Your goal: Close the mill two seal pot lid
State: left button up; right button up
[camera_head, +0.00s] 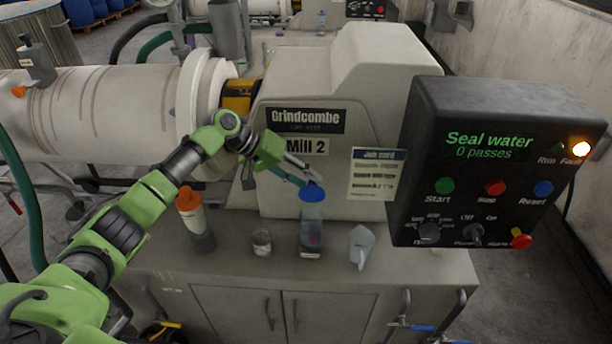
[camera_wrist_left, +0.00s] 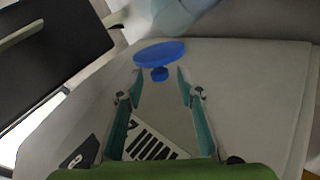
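The mill two seal pot (camera_head: 311,236) is a clear upright vessel on the cabinet top, below the Mill 2 label, with some liquid low inside. Its blue lid (camera_head: 313,192) shows at the top of the pot; I cannot tell whether it is seated or raised. In the left wrist view the lid (camera_wrist_left: 158,52) is a blue disc with a small knob (camera_wrist_left: 160,74) facing me. My left gripper (camera_head: 306,178) is at the lid, its teal fingers apart. In the wrist view the left gripper's tips (camera_wrist_left: 160,77) lie on either side of the knob, with gaps visible. My right gripper is out of view.
An orange-topped bottle (camera_head: 195,220) and a small glass (camera_head: 262,242) stand left of the pot. A translucent scoop or jug (camera_head: 361,246) stands right. The control box (camera_head: 500,160) juts out at right, reading "Seal water 0 passes", with its Fault lamp (camera_head: 581,149) lit orange.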

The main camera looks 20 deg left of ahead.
pick_arm(q)
jog(key=shift+d+f, duration=0.15)
jog(key=shift+d, duration=0.05)
grip_shut()
